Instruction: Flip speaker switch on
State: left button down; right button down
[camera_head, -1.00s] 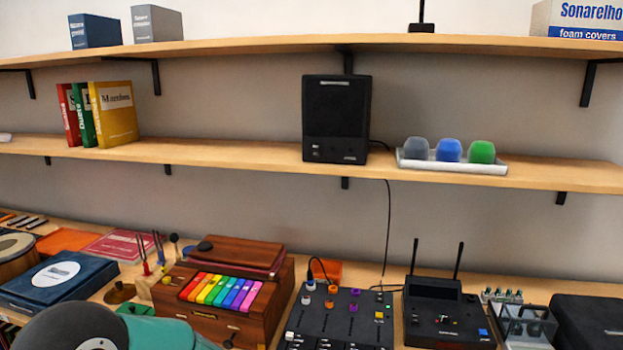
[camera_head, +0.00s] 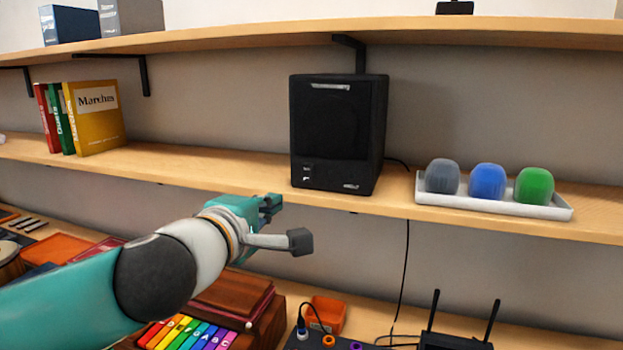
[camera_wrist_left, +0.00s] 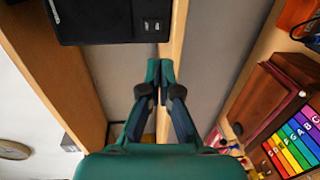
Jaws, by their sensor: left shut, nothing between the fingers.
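The black speaker (camera_head: 345,125) stands upright on the middle shelf in the head view. Its small switch (camera_head: 307,168) is low on the left of its front face; I cannot tell which way it is set. The speaker also shows at the top left of the left wrist view (camera_wrist_left: 95,18), with the small controls near its lower right edge. My left gripper (camera_head: 271,203) is shut and empty, in front of the shelf edge, left of and below the speaker and apart from it. The shut fingertips also show in the wrist view (camera_wrist_left: 160,70). My right gripper is out of view.
The middle shelf's (camera_head: 220,168) front edge lies close to my left gripper. A white tray (camera_head: 545,211) with gray, blue and green foam covers sits right of the speaker. Books (camera_head: 95,117) stand at the left. A cable (camera_head: 406,280) hangs below.

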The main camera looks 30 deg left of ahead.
pick_arm(q)
jog(key=shift+w+a, duration=0.1)
jog(key=b, duration=0.1)
send_near(306, 182)
jog(key=x, duration=0.7)
jog(key=shift+w, duration=0.15)
dwell(0.4)
jog(key=shift+f+b, duration=0.15)
jog(key=shift+b, duration=0.4)
jog(key=b, duration=0.3)
jog(key=shift+w+a+f+t, duration=0.15)
jog(key=shift+w+f+t, duration=0.05)
jog(key=shift+f+t, duration=0.15)
jog(key=shift+r+p, duration=0.45)
jog(key=shift+p, duration=0.2)
jog(key=shift+s, duration=0.1)
